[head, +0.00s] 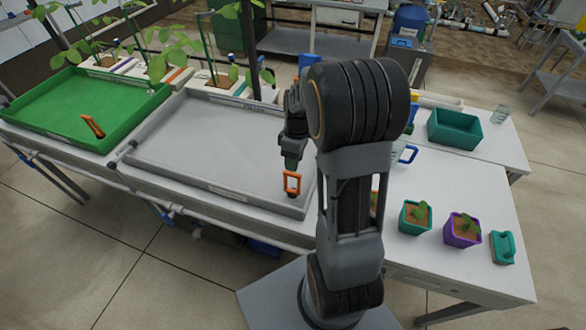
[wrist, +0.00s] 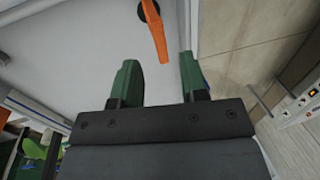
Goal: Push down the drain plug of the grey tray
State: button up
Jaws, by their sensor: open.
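The grey tray (head: 215,150) lies on the bench in the middle of the head view. Its drain plug (head: 292,184) has an orange loop handle and stands near the tray's front right corner. In the wrist view the plug shows as an orange bar (wrist: 156,35) with a dark round base at the top edge. My gripper (head: 291,163) points down just above the handle in the head view; any contact is unclear. In the wrist view my gripper (wrist: 158,75) has its green fingers apart, with the handle's end near the gap between them and nothing held.
Potted plants (head: 415,217), a purple pot (head: 462,230) and a teal bin (head: 454,129) stand on the bench to the right. The grey tray's floor is otherwise mostly bare.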

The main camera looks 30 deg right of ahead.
jog(key=shift+s+a+f, duration=0.15)
jog(key=shift+f, duration=0.85)
jog(key=shift+s+a+f, duration=0.15)
jog(key=shift+f, duration=0.85)
jog(key=shift+c, duration=0.2)
grip_shut()
